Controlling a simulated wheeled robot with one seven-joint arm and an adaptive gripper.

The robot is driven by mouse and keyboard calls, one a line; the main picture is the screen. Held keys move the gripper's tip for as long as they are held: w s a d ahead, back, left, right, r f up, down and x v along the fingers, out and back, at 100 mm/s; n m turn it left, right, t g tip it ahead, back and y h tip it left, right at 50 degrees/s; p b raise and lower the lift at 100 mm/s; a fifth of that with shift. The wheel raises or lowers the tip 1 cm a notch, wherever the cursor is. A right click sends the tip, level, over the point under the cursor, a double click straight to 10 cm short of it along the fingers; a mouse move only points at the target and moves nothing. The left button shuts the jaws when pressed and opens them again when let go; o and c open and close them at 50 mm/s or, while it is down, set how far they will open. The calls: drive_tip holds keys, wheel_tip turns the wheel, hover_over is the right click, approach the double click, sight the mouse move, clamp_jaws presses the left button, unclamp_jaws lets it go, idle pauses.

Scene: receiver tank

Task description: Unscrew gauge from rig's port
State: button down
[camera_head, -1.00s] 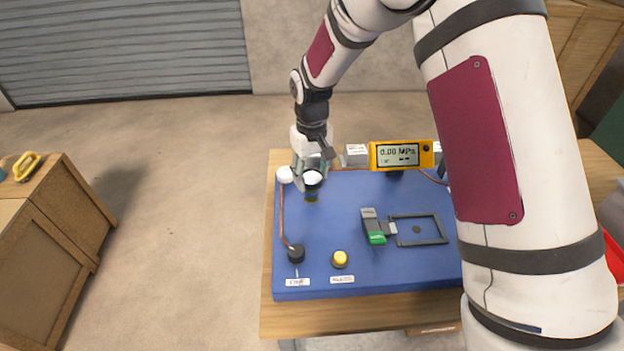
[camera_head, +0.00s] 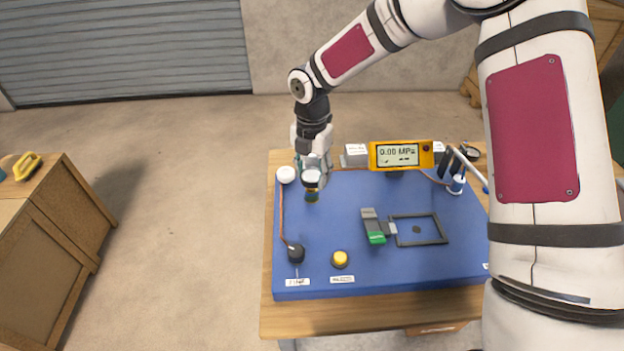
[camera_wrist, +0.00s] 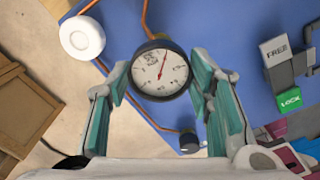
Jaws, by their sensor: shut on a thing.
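The gauge (camera_wrist: 160,72) has a round white dial with a red needle and a dark rim; it faces the camera in the wrist view. In the head view the gauge (camera_head: 311,179) sits at the back left of the blue rig board (camera_head: 345,215), upright on its port, which is mostly hidden under it. My gripper (camera_wrist: 163,88) comes from above and behind it, with its teal-padded fingers on either side of the gauge, shut on it. In the head view my gripper (camera_head: 314,170) partly covers the gauge's back side.
A yellow display (camera_head: 401,155) reading 0.00 MPa stands at the back. A white round cap (camera_head: 286,174) is left of the gauge. A black knob (camera_head: 296,253), a yellow button (camera_head: 340,259) and a green-ended lock slider (camera_head: 376,237) lie nearer the front. The board's middle is clear.

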drive_tip(key=shift+r+p, duration=0.75)
drive_tip(key=shift+r, duration=2.1)
